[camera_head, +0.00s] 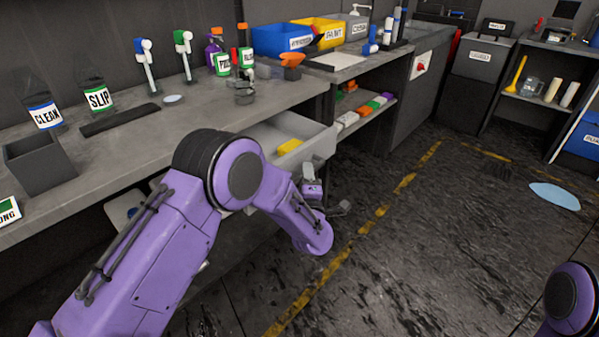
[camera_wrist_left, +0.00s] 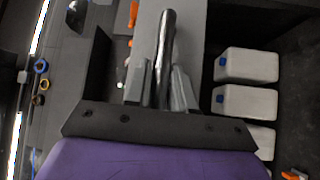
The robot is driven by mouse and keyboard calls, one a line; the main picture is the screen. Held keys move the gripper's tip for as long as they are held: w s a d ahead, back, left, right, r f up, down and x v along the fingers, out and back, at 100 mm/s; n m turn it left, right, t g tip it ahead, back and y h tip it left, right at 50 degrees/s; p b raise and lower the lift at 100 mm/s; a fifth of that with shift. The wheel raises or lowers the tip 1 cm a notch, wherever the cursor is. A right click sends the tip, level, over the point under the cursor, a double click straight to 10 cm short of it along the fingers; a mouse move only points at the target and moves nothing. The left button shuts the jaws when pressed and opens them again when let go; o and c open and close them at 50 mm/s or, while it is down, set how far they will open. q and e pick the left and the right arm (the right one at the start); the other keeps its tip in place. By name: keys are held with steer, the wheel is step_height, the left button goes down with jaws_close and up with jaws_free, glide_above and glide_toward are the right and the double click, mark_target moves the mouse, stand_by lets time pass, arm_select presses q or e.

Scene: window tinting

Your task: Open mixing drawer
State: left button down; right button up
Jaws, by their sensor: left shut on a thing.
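The drawer (camera_head: 318,142) sticks out from under the grey workbench, partly open, with a yellow object (camera_head: 290,146) inside. Its handle is hidden in the head view behind my left arm. In the left wrist view, the drawer's metal bar handle (camera_wrist_left: 168,35) runs up between the fingers of my left gripper (camera_wrist_left: 163,85), which is shut on it. The grey drawer front (camera_wrist_left: 195,30) lies behind the bar. In the head view my left gripper (camera_head: 320,193) is low in front of the drawer, partly hidden by its own wrist. My right gripper is out of view.
The workbench (camera_head: 210,105) carries CLEAN and SLIP bottles (camera_head: 98,99), a dark box (camera_head: 40,165) and spray bottles. White jugs (camera_wrist_left: 245,65) with blue caps show in the left wrist view. The floor (camera_head: 450,240) to the right is mostly free, with a light-blue patch (camera_head: 554,196).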

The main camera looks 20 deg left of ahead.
arm_select(q)
steer(key=shift+s+d, duration=0.35)
steer(key=shift+d, duration=0.5)
steer(key=c, duration=1.1)
jaws_free()
steer(key=shift+s+d, duration=0.1)
steer(key=v, duration=1)
steer(key=shift+s+b, duration=0.25)
steer(key=shift+b, duration=0.1)
